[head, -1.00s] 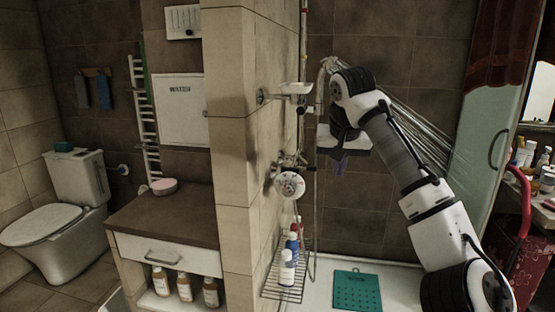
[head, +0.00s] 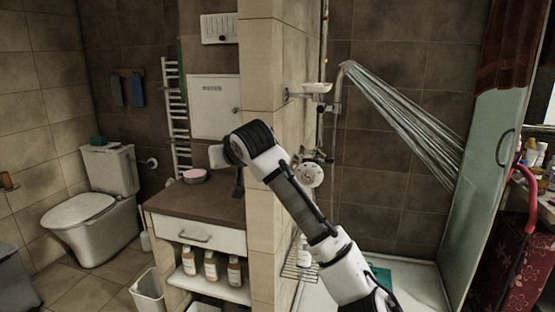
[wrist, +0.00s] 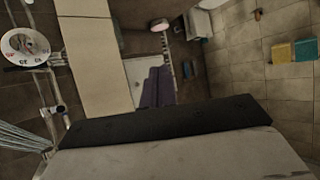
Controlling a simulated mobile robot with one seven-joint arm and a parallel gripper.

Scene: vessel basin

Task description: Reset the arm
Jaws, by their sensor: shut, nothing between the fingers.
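My arm reaches up from the lower right in the head view and bends over at its black elbow-like joint. My gripper (head: 238,184) hangs from its end, pointing down, in front of the brown counter top (head: 205,203) and left of the tiled partition wall (head: 262,120). In the wrist view the purple-grey fingers of my gripper (wrist: 157,88) are close together with nothing held. A dark part of my own arm fills the lower part of that view.
A shower spray (head: 405,115) runs at the right, beside a glass panel (head: 492,160). A wire rack (head: 300,270) is partly behind my arm. Several bottles (head: 210,267) stand on the shelf under the counter. A toilet (head: 95,210) is at the left, with open floor before it.

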